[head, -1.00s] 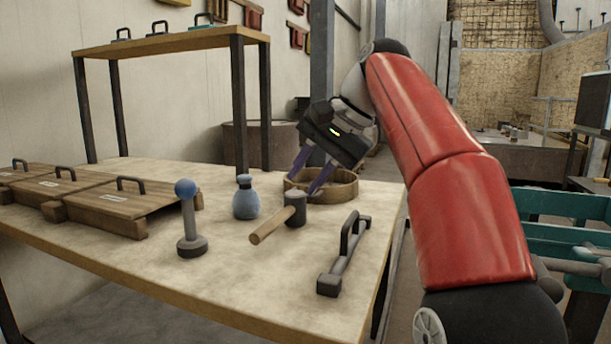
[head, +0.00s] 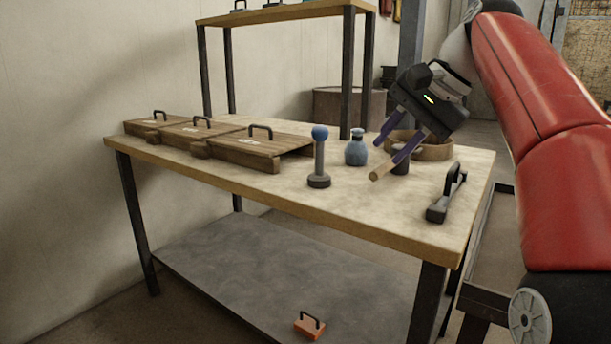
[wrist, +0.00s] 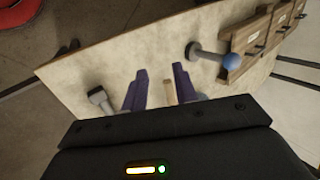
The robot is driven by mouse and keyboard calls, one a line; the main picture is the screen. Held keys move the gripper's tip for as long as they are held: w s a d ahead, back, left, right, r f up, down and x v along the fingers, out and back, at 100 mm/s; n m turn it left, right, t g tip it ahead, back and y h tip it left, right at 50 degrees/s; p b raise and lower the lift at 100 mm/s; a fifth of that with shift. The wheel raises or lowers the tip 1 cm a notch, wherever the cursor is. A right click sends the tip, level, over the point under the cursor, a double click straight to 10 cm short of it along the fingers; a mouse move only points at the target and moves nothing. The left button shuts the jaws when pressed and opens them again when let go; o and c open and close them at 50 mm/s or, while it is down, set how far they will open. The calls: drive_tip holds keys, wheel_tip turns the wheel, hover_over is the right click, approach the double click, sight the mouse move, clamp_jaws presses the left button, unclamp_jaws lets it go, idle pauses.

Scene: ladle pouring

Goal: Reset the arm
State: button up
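My gripper (head: 388,152) hangs over the right part of the table in the head view, tilted down to the left. Its two purple fingers stand apart with nothing held between them; they also show apart in the wrist view (wrist: 158,75). In the head view the fingers partly cover a mallet (head: 381,172) with a wooden handle and dark head, and a round wooden tray (head: 436,150) behind it. In the wrist view the mallet's handle (wrist: 168,92) shows between the fingers. I cannot tell the exact height of the fingertips above the mallet.
A blue flask (head: 356,150) and a blue-ball stand (head: 319,170) are left of the gripper. A dark handled tool (head: 446,195) lies near the right edge. Wooden lids (head: 255,148) line the left. A raised shelf (head: 285,14) stands behind. An orange handled block (head: 310,325) is below.

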drive_tip(key=s+f+n+t+h+p, duration=0.1)
drive_tip(key=s+f+n+h+p, duration=0.2)
drive_tip(key=s+f, duration=1.9)
wheel_tip(320, 180, down, 5)
drive_tip(key=n+h, duration=0.2)
drive_tip(key=n, duration=0.2)
drive_tip(key=shift+s+d+r+t+h+p, duration=0.15)
drive_tip(key=shift+s+d+t+h+p, duration=0.15)
drive_tip(key=shift+s+d, duration=0.05)
drive_tip(key=shift+d, duration=0.15)
